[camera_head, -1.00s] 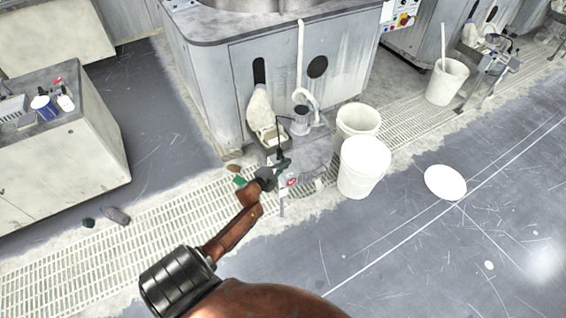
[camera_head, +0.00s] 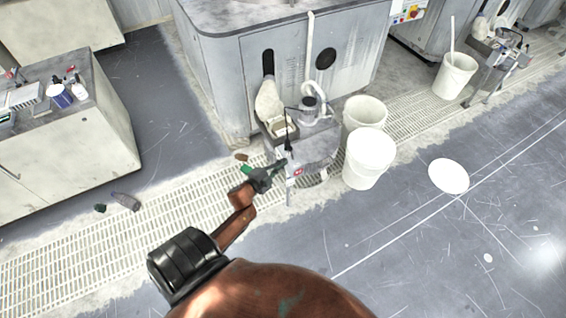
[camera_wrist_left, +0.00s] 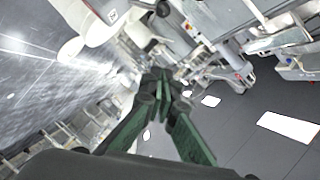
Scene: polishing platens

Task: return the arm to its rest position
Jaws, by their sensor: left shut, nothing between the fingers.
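My left arm reaches in from the bottom of the head view, with its reddish-brown links and a black joint. Its left gripper (camera_head: 279,167) is in front of a small grey cart (camera_head: 316,150) beside the polishing machine, and no gap shows between its fingers there. In the left wrist view the green fingers of the left gripper (camera_wrist_left: 160,84) come together at their tips, with nothing between them. The gripper appears raised above the floor; whether it touches the cart cannot be told. My right gripper is not in view.
Two white buckets, the front one (camera_head: 369,158) lidded, stand right of the cart. A white disc (camera_head: 448,176) lies on the open grey floor (camera_head: 430,240). The polishing machine (camera_head: 220,80) stands behind, a bench (camera_head: 100,130) at left. A bottle (camera_head: 125,201) lies on the grating.

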